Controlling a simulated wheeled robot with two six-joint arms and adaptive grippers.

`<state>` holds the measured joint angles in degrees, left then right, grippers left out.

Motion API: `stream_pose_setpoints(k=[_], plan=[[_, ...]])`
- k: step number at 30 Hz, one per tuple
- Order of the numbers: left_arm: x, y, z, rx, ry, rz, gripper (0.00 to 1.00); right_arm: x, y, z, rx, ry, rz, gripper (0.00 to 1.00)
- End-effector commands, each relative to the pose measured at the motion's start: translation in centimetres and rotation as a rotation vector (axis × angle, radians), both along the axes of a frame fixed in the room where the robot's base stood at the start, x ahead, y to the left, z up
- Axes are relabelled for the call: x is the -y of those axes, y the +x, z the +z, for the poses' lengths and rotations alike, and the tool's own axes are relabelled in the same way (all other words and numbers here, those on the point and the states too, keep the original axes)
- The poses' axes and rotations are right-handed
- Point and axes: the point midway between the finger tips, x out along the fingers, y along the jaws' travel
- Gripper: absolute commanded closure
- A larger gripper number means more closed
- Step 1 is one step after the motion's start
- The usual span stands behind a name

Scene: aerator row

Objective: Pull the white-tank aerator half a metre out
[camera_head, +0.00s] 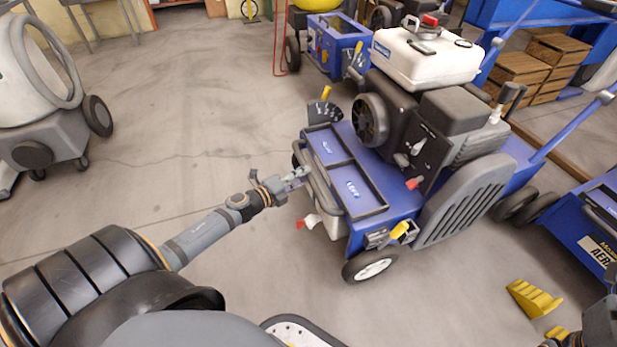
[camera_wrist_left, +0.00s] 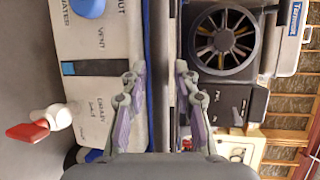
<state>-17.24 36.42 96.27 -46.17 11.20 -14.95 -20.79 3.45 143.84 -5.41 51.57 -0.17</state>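The white-tank aerator (camera_head: 395,200) is a blue wheeled machine with a black engine and a white tank (camera_head: 428,55) on top, right of centre in the head view. A grey bar handle (camera_head: 322,192) runs across its near-left end. My left gripper (camera_head: 298,178) is close in front of this bar. In the left wrist view its two fingers (camera_wrist_left: 160,80) stand apart, with the machine's front beyond. I cannot tell whether they touch the bar. The engine's round fan cover (camera_wrist_left: 226,38) shows there too. My right gripper is out of view; only part of that arm shows bottom right.
Yellow wedges (camera_head: 535,298) lie on the floor at lower right. Another blue machine (camera_head: 600,220) stands at the right edge, and one (camera_head: 333,45) stands behind. A grey-white wheeled machine (camera_head: 40,100) is at left. Concrete floor between is clear. Wooden crates (camera_head: 520,68) stand at back right.

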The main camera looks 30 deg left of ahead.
Motion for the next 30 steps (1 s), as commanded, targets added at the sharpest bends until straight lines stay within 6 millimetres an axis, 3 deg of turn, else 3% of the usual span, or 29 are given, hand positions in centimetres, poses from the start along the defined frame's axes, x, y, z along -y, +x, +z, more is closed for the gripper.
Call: stream_pose_setpoints(k=[7, 18, 25, 30], plan=[[0.5, 2.4, -0.3, 0.003, -0.002, 0.003, 0.7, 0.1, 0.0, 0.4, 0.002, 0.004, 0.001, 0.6], [0.7, 2.8, -0.6, -0.002, 0.0, 0.001, 0.7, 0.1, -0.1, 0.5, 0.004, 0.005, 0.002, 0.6], [0.7, 2.8, -0.6, -0.002, 0.001, 0.001, 1.0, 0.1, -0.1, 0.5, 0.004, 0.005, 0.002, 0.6], [0.7, 2.8, -0.6, -0.002, 0.001, 0.001, 1.0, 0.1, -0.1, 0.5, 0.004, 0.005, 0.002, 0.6]])
